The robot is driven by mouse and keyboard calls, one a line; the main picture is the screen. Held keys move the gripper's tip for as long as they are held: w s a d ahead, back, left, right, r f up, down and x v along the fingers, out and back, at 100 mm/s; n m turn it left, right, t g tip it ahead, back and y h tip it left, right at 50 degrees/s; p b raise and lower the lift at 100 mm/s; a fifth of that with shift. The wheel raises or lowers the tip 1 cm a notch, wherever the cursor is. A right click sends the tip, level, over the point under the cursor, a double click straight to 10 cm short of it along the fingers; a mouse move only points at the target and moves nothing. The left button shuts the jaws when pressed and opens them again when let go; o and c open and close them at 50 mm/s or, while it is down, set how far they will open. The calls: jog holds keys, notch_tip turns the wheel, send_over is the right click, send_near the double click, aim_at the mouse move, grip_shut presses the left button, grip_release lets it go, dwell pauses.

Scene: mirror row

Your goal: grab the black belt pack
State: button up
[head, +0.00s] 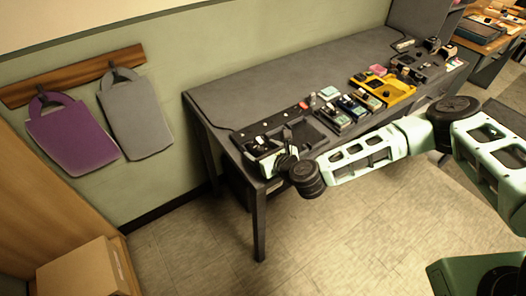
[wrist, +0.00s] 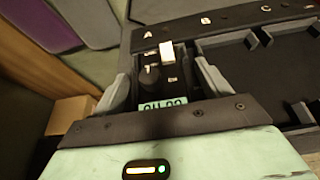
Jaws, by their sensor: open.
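A black belt pack (wrist: 151,84) with a dark knob, a white tab on top and a pale green label lies between my fingers in the wrist view. The label reads upside down there. My gripper (wrist: 167,76) is open, with one grey finger on each side of the pack. I cannot tell whether either finger touches it. In the head view my gripper (head: 266,158) is at the near left corner of the desk, and it and my wrist hide most of the pack.
A black tray (head: 311,133) with slots sits beside the pack on the dark desk (head: 270,85). Small devices and a yellow tray (head: 398,92) stand further right. Purple (head: 72,138) and grey (head: 137,118) bags hang on the wall. A cardboard box (head: 82,272) is at lower left.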

jog(key=c, duration=1.2)
jog(key=shift+o, duration=0.2)
jog(key=shift+r, duration=0.1)
